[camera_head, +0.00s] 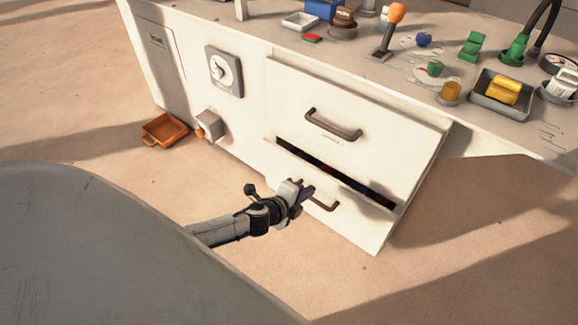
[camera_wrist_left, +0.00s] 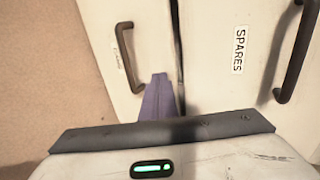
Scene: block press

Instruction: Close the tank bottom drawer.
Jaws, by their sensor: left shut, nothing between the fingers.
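The bottom drawer (camera_head: 352,225) of the white cabinet stands partly open, with a dark gap (camera_head: 340,175) along its top edge. Its dark handle (camera_head: 324,206) is on the front, partly behind my left gripper (camera_head: 306,193). My left gripper is shut and empty, with its fingertips at the drawer front beside the handle. In the left wrist view the shut purple-grey fingers (camera_wrist_left: 158,80) point at the bottom drawer front (camera_wrist_left: 100,60), between its handle (camera_wrist_left: 126,55) and the seam. I cannot tell whether they touch it. My right gripper is not in view.
The upper drawer (camera_head: 350,110) has its own handle (camera_head: 333,124); a SPARES label (camera_wrist_left: 240,50) shows in the left wrist view. An orange tray (camera_head: 165,130) lies on the floor. Several items, including an orange-knobbed lever (camera_head: 390,28), stand on the top. The floor right of the drawer is clear.

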